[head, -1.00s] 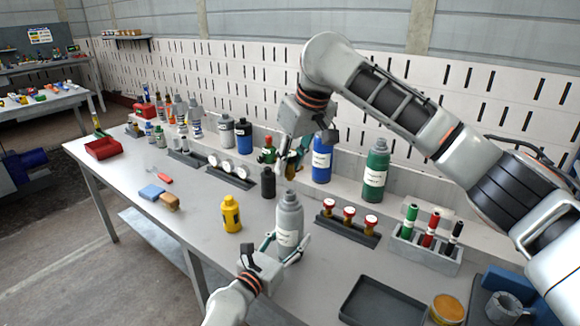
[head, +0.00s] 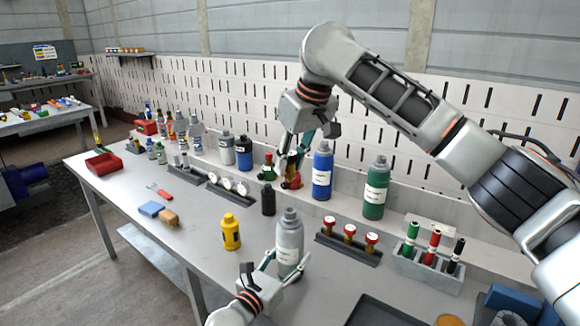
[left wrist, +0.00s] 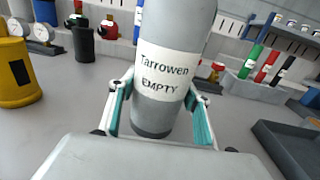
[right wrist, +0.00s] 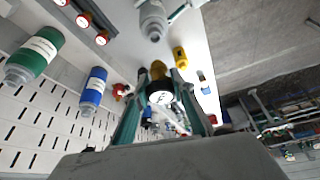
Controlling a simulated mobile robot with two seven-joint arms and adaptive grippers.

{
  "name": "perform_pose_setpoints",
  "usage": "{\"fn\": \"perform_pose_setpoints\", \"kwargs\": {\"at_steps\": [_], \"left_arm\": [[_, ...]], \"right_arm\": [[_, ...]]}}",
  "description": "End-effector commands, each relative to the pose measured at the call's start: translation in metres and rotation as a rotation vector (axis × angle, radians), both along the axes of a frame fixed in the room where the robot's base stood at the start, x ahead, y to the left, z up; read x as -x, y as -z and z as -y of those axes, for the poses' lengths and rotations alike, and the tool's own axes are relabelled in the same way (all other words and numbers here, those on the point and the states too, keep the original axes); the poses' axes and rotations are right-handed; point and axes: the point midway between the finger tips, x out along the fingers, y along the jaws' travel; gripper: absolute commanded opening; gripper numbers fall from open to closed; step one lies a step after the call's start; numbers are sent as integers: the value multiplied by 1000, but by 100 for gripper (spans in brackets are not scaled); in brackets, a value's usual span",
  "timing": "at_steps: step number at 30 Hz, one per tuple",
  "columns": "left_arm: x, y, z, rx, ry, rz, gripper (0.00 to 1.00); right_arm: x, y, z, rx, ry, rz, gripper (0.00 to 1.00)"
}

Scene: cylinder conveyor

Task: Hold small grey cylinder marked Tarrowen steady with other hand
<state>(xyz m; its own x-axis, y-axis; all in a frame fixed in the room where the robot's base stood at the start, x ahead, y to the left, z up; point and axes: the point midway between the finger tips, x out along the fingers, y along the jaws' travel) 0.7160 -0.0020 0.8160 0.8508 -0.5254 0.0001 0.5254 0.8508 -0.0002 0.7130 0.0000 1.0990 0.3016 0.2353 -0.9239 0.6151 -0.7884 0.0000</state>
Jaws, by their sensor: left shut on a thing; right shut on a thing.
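The small grey cylinder (head: 289,240) stands upright on the bench near the front. In the left wrist view the cylinder (left wrist: 160,75) carries a white label reading "Tarrowen EMPTY". My left gripper (head: 276,264) is shut around its lower body, with one teal finger on each side in the left wrist view (left wrist: 160,112). My right gripper (head: 292,172) is above the bench, behind the grey cylinder. In the right wrist view the fitting (right wrist: 160,92) shows a yellow top and a round white face with a dark rim.
A black cylinder (head: 268,199) and a yellow cylinder (head: 231,232) stand left of the grey one. Blue (head: 322,176) and green (head: 376,188) cylinders stand behind. A rack of red-topped fittings (head: 347,248) is at right.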

Motion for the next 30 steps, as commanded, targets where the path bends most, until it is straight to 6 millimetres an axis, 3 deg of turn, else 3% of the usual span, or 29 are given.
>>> {"fn": "perform_pose_setpoints", "kwargs": {"at_steps": [5, 13, 14, 15, 30], "left_arm": [[0, 1, 0, -1, 0, -1, 22], [0, 1, 0, -1, 0, -1, 22], [0, 1, 0, -1, 0, -1, 56], [0, 1, 0, -1, 0, -1, 66], [9, 1, -6, -1, -1, 1, 68]], "right_arm": [[0, -13, 0, 0, -1, 1, 0], [0, -15, 0, 0, -1, 0, 0], [0, -15, 0, 0, -1, 1, 0], [0, -15, 0, 0, -1, 1, 0], [0, -15, 0, 0, -1, 0, 0]]}}
